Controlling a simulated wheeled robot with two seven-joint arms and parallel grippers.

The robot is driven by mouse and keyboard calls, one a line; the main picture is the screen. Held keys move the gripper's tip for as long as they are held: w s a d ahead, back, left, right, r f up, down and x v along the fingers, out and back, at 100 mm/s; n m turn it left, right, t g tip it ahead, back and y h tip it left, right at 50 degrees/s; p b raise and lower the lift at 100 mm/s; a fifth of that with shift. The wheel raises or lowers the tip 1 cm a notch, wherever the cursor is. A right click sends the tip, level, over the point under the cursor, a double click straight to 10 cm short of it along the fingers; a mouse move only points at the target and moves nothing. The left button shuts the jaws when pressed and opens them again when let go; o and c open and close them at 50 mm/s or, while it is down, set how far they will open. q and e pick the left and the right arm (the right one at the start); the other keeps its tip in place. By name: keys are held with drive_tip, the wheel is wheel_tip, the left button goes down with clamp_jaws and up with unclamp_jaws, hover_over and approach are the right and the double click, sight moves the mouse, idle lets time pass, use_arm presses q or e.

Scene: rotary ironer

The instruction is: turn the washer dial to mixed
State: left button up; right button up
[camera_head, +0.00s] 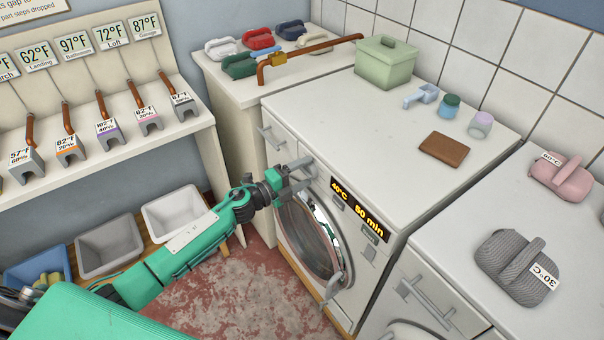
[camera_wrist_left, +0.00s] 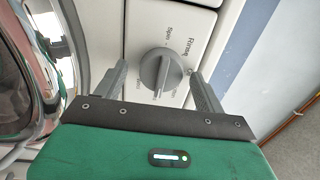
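The washer (camera_head: 390,150) is a white front loader with a round glass door (camera_head: 310,238) and a display (camera_head: 372,222) reading 40°C and 50 min. Its grey dial (camera_wrist_left: 162,72) shows in the left wrist view on a white panel, with small printed labels around it that are hard to read. My left gripper (camera_head: 296,178) is at the upper left of the washer front. In the left wrist view its fingers (camera_wrist_left: 160,72) are open, one on each side of the dial, with gaps visible. In the head view the gripper hides the dial. My right gripper is not in view.
A green lidded box (camera_head: 386,64), small cups and a brown block (camera_head: 444,149) stand on the washer top. A second machine (camera_head: 500,250) with a grey knit bundle (camera_head: 512,268) is at right. Bins (camera_head: 108,248) line the left wall. The floor before the washer looks clear.

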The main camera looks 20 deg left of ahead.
use_arm(q)
drive_tip(key=shift+s+a, duration=0.25)
drive_tip(key=b+v, duration=0.3)
drive_tip(key=v, duration=1)
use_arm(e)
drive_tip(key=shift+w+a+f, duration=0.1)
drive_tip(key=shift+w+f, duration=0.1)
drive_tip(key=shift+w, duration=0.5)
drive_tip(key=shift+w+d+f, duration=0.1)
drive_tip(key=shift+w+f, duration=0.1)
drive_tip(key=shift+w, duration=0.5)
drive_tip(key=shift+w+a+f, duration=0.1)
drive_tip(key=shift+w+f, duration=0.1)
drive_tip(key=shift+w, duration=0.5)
